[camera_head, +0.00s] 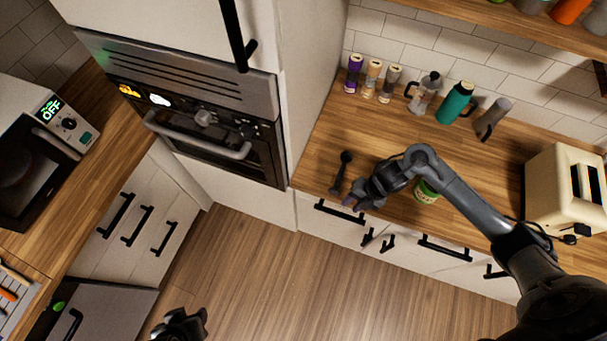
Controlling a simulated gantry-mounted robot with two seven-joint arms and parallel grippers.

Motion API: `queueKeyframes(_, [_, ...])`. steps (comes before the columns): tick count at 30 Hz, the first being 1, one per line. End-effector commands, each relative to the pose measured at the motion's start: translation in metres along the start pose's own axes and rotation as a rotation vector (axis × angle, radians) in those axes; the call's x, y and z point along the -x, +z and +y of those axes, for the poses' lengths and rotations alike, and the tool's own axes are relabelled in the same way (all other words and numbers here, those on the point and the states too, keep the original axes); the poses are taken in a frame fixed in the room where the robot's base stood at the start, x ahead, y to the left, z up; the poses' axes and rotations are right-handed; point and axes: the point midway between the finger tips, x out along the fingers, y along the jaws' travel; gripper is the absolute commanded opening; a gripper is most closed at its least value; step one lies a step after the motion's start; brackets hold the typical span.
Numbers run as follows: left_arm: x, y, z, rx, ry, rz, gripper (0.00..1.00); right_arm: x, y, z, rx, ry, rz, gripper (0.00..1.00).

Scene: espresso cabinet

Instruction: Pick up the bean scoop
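A small black bean scoop (341,172) lies on the wooden counter, near its front edge and close to the tall oven cabinet. My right gripper (356,203) is just to the right of the scoop's lower end, over the counter's front edge. A narrow gap seems to show between them, but contact there is hard to judge. The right fingers are dark and small, so their opening is unclear. My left gripper (182,326) shows at the bottom edge, over the floor and far from the scoop; its fingers are partly cut off.
A jar with a green label (426,192) stands under my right forearm. Spice jars (372,80), a moka pot (424,93), a teal bottle (456,103) and a grey bottle (492,118) line the back. A cream toaster (566,195) stands right. The oven cabinet (288,100) borders the left.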

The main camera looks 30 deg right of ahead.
Motion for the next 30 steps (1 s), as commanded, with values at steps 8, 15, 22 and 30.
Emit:
queueKeyframes(8, [-0.022,0.008,0.005,0.008,0.012,0.0,0.43,0.044,0.082,0.034,0.042,0.037,-0.167,0.32])
queueKeyframes(15, [-0.022,0.009,0.007,0.01,0.015,-0.001,0.43,0.02,0.089,0.042,0.044,0.048,-0.174,0.32])
queueKeyframes(22, [-0.024,0.009,0.005,0.006,0.011,-0.001,0.43,-0.002,0.093,0.044,0.044,0.05,-0.176,0.32])
queueKeyframes(30, [-0.021,0.009,0.003,-0.002,0.004,-0.002,0.43,-0.021,0.096,0.043,0.042,0.049,-0.172,0.32])
